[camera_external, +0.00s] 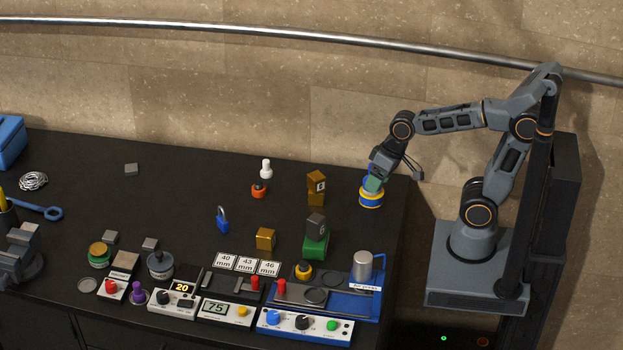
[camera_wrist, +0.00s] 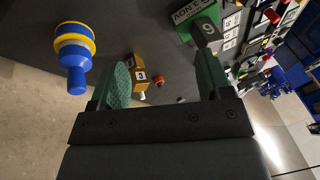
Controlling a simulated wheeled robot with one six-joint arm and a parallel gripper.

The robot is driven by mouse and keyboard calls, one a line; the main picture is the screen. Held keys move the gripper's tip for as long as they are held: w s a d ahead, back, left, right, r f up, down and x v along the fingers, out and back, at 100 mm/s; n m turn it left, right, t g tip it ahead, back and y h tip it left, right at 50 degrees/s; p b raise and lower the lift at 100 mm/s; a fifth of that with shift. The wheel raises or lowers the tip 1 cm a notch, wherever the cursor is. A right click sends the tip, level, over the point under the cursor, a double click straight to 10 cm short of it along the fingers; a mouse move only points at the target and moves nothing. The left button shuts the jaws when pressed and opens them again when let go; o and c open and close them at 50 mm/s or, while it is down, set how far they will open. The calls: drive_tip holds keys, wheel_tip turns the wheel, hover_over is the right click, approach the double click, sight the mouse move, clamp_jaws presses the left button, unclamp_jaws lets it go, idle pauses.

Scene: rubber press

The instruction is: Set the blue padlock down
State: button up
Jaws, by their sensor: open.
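The blue padlock (camera_external: 222,219) is on the dark bench top, left of the middle and well away from my gripper. I cannot make it out in the wrist view. My gripper (camera_external: 377,182) is near the bench's right end, overlapping a blue-and-yellow round stacked piece (camera_external: 370,199) in the external view. In the wrist view my gripper (camera_wrist: 164,82) has its green pads wide apart with nothing held between them. The blue-and-yellow piece (camera_wrist: 75,50) shows outside the fingers, to their left.
Brown-gold numbered blocks (camera_external: 316,189), a lone gold block (camera_external: 265,239) and a grey block on a green one (camera_external: 316,240) stand mid-bench. White number cards (camera_external: 247,264) and control boxes (camera_external: 303,325) line the front. The bench around the padlock is mostly clear.

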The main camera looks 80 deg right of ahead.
drive_tip(key=s+n, duration=0.1)
drive_tip(key=s+d+n+h, duration=0.1)
drive_tip(key=s, duration=0.1)
drive_tip(key=s+d+f+n+h, duration=0.1)
drive_tip(key=s, duration=0.1)
drive_tip(key=shift+d, duration=0.25)
idle(1.1)
